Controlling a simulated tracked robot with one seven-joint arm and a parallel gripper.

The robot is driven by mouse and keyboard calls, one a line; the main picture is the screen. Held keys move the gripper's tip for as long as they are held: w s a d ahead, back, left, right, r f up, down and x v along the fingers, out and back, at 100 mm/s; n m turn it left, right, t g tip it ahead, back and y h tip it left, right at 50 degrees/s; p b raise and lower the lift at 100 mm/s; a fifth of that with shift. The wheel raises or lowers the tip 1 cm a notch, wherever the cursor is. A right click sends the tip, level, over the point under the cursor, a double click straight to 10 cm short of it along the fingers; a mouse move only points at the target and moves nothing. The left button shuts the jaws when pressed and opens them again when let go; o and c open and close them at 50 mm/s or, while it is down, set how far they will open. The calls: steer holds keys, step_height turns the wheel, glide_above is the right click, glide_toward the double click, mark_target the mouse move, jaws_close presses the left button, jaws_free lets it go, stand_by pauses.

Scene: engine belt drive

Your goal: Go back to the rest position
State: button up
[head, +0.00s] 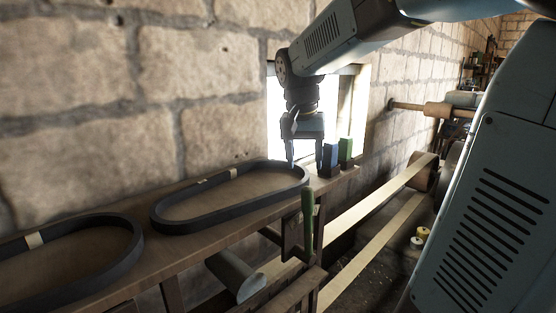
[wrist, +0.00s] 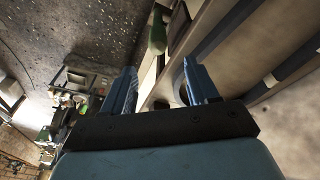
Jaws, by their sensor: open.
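My gripper (head: 304,150) hangs pointing down over the right end of the shelf in the head view, in front of the bright window. In the wrist view its two blue fingers (wrist: 160,90) stand apart with nothing held between them. In the head view the fingertips are close to the right end of a dark belt loop (head: 180,221). Whether they touch it I cannot tell. A second dark belt loop (head: 128,262) lies at the left of the shelf. Each loop has a pale tag.
The wooden shelf (head: 222,248) runs along the stone wall. Blue (head: 330,158) and green (head: 346,150) boxes stand right of my gripper. A green-handled lever (head: 308,222) rises at the shelf's front edge. A long pale flat belt (head: 372,205) runs to a pulley on the right.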

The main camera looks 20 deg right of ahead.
steer(key=s+a+f+n+t, duration=0.1)
steer(key=s+n+t, duration=0.1)
steer(key=s, duration=0.5)
steer(key=s+a+f+n+t+y, duration=0.1)
steer(key=s+f+n+t, duration=0.1)
steer(key=s, duration=0.6)
steer(key=shift+s+a+f+n+y, duration=0.25)
steer(key=shift+f+n+y, duration=0.05)
steer(key=shift+n, duration=0.6)
